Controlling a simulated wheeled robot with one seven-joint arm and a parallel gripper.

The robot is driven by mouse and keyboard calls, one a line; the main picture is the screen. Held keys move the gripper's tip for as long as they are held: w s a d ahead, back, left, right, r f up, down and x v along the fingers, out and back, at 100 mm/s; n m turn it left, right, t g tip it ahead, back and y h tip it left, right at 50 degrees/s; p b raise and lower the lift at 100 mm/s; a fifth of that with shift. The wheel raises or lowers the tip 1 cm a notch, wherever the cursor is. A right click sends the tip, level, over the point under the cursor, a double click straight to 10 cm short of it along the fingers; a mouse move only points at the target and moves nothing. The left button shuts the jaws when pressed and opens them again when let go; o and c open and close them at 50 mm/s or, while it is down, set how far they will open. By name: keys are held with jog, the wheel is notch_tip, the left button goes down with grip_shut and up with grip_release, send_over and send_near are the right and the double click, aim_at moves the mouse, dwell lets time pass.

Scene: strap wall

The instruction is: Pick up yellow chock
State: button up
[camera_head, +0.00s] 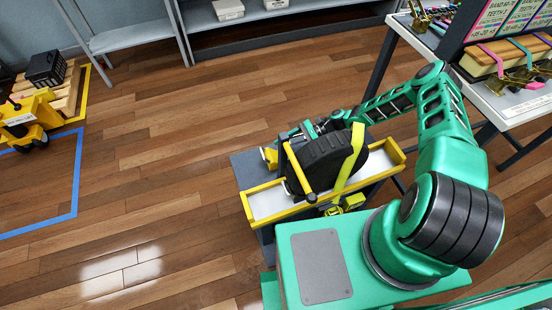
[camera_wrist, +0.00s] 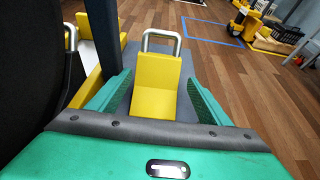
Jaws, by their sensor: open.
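The yellow chock (camera_wrist: 157,72) is a wedge-shaped block with a grey metal loop handle on its far end. In the wrist view it sits on a grey surface between the two green fingers of my open gripper (camera_wrist: 157,98). A finger is on each side of it, and I cannot tell whether either touches. In the head view, a small yellow part of the chock (camera_head: 270,155) shows at the left of the black tire, with my gripper (camera_head: 287,141) beside it. The tire and my wrist hide most of it there.
The black tire (camera_head: 326,160) stands in a yellow-railed tray (camera_head: 268,205) with a yellow strap (camera_head: 350,163) over it. It is close on the left in the wrist view. A strap table (camera_head: 513,104) is at right, and a yellow cart (camera_head: 28,118) at left. Open wooden floor lies between.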

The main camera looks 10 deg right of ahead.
aim_at(274, 155)
jog(key=shift+x, duration=3)
jog(key=shift+r, duration=0.15)
jog(key=c, duration=1.1)
